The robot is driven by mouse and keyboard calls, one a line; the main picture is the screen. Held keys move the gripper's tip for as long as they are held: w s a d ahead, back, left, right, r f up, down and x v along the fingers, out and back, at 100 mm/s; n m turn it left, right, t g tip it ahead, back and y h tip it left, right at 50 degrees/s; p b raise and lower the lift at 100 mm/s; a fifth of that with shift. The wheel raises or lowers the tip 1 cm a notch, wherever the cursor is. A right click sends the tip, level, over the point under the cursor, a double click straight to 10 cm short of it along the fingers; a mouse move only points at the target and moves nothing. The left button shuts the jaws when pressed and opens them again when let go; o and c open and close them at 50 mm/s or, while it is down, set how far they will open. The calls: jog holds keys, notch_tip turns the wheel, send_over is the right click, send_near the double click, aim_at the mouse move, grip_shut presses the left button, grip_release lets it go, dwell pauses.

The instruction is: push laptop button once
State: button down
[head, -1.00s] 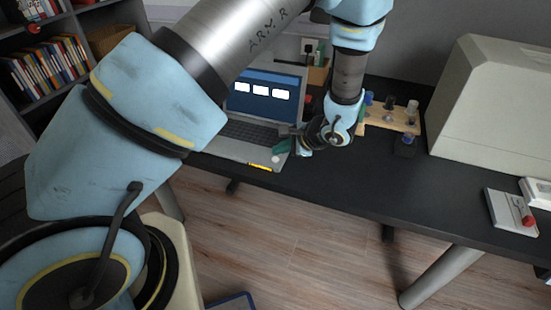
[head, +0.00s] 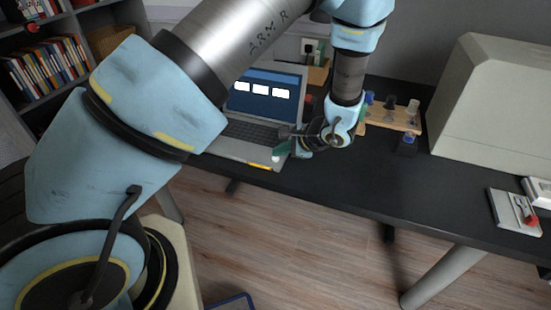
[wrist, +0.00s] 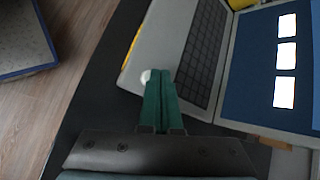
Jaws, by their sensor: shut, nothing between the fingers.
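The open grey laptop (head: 234,149) stands on the black desk, its screen lit blue with white boxes. Its round white button (head: 276,159) is at the near right corner of the keyboard deck. In the wrist view, the laptop (wrist: 160,40) lies ahead and the white button (wrist: 145,76) shows just left of the fingertips. My gripper (head: 281,150) is over that corner, with its green fingers shut and empty. In the wrist view, my gripper (wrist: 160,73) has its tips right beside the button; whether they touch it or the deck I cannot tell.
A wooden rack (head: 390,116) with coloured pieces stands right of my wrist. A large beige case (head: 495,100) fills the desk's right end. A small panel with a red knob (head: 513,211) is at the right edge. The front middle of the black desk (head: 340,185) is clear.

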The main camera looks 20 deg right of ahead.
jog(key=shift+f+b, duration=0.4)
jog(key=shift+b, duration=0.05)
dwell(0.4)
jog(key=shift+r, duration=0.15)
jog(key=shift+r+p, duration=0.4)
jog(key=shift+r, duration=0.25)
jog(key=shift+r, duration=0.1)
jog(key=shift+r+p, duration=1.5)
jog(key=shift+r, duration=0.95)
